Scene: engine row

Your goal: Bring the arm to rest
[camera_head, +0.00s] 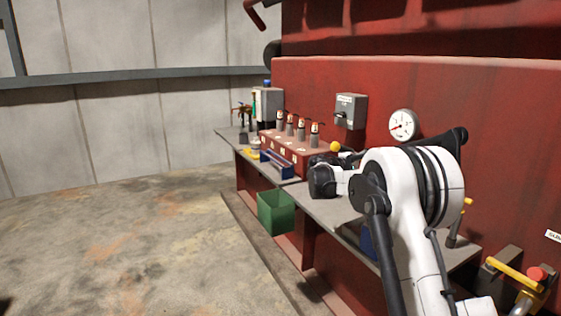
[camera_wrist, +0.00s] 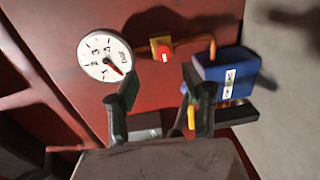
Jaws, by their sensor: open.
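My gripper (camera_wrist: 160,80) shows in the wrist view with its two dark fingers apart and nothing between them. Beyond the fingers are a red panel and a white round gauge (camera_wrist: 104,56), seen tilted. In the head view my white and black arm is folded in front of the bench on the right. It hides part of the bench, and I cannot make out the gripper's fingers there.
In the wrist view a red button on a yellow box (camera_wrist: 162,50) and a blue box (camera_wrist: 226,75) lie past the fingers. In the head view the bench (camera_head: 322,206) carries a red rack (camera_head: 285,152) and a blue tray (camera_head: 277,165). A green bin (camera_head: 275,212) hangs at its front. The floor at left is clear.

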